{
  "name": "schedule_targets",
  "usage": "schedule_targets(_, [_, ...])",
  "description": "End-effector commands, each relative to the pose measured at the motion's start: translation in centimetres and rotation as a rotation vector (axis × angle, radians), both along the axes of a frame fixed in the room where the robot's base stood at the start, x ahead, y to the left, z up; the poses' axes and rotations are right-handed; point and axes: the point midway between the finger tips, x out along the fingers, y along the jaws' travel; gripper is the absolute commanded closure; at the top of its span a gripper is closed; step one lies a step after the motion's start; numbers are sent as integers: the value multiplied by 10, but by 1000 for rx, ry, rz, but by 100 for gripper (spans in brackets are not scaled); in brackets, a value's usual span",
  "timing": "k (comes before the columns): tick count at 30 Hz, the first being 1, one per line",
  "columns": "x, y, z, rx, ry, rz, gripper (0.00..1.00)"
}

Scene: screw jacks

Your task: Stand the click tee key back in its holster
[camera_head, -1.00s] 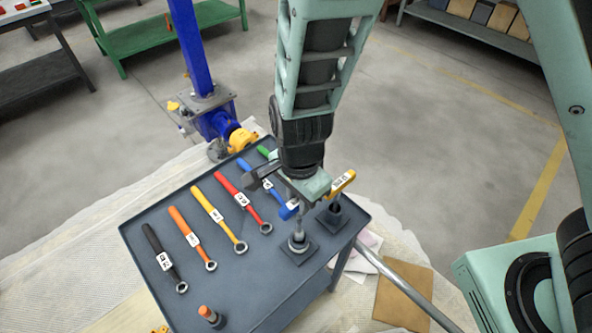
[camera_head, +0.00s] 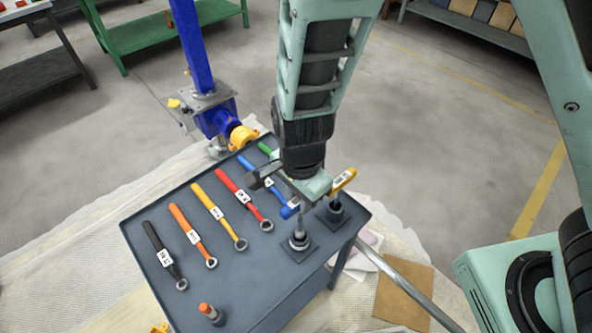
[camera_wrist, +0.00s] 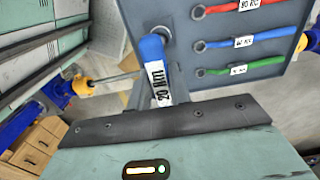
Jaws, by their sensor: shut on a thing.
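The blue click tee key (camera_head: 290,210) has a white label on its handle; the handle also shows in the wrist view (camera_wrist: 154,55). My gripper (camera_head: 303,187) is shut on it, above the right part of the grey table. The key's thin shaft points down to a dark holster (camera_head: 300,250) on a square base. I cannot tell how far the tip is inside the holster.
Black (camera_head: 165,255), orange, yellow, red, blue and green wrenches lie in a row on the grey table (camera_head: 255,285). An orange-topped post (camera_head: 209,313) stands near the front edge. A blue screw jack (camera_head: 214,115) stands behind the table.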

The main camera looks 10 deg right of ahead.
Motion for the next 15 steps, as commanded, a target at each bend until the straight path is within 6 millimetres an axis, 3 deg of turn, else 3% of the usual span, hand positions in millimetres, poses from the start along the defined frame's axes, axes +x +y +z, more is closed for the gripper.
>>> schedule_targets(15, [0, 0, -20, 1, -1, 0, 100])
